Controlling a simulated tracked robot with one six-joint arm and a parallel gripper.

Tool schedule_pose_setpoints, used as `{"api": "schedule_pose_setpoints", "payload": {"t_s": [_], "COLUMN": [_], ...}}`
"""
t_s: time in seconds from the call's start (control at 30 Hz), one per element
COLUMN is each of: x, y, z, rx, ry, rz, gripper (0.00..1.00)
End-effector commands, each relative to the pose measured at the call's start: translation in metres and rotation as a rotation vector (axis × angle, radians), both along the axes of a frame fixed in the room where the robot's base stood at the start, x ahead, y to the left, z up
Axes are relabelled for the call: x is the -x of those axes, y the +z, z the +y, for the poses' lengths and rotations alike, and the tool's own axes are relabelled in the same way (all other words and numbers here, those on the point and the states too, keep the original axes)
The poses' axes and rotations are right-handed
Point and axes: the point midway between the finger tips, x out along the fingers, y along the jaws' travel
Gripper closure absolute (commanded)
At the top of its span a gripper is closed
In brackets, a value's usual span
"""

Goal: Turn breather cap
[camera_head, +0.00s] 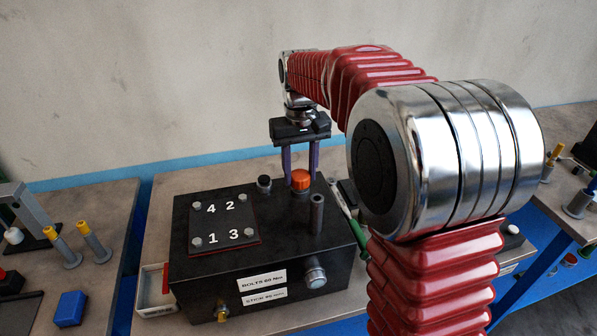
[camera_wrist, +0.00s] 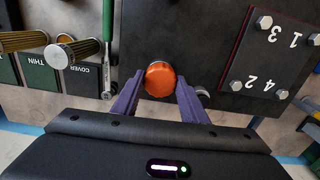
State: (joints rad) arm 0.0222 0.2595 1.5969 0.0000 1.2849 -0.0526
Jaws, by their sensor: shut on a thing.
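The orange breather cap (camera_head: 300,180) sits on top of the black gearbox housing (camera_head: 190,282), right of the numbered cover plate. My gripper (camera_head: 300,170) points straight down over it. Its two purple fingers stand on either side of the cap and are shut on it. In the wrist view the cap (camera_wrist: 160,78) shows between the fingertips of my gripper (camera_wrist: 160,85). The lower part of the cap and the fingers' exact contact are partly hidden.
The cover plate (camera_head: 224,242) has bolts and numbers 1 to 4. A dark knob (camera_head: 264,184) and an upright tube (camera_head: 317,213) stand near the cap. A green-handled tool (camera_head: 345,208) lies to the right. A small tray (camera_head: 152,291) is left of the housing.

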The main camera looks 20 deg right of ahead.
Motion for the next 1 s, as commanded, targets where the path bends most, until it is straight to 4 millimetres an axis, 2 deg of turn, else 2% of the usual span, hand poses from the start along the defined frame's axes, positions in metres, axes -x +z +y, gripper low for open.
{"api": "schedule_pose_setpoints", "payload": {"t_s": [0.4,1.0], "x": [0.0001,0.0001], "y": [0.0006,0.0006], "z": [-0.0002,0.0001], "rx": [0.001,0.000], "ry": [-0.285,-0.346], "rz": [0.000,0.000], "gripper": [0.83,0.83]}}
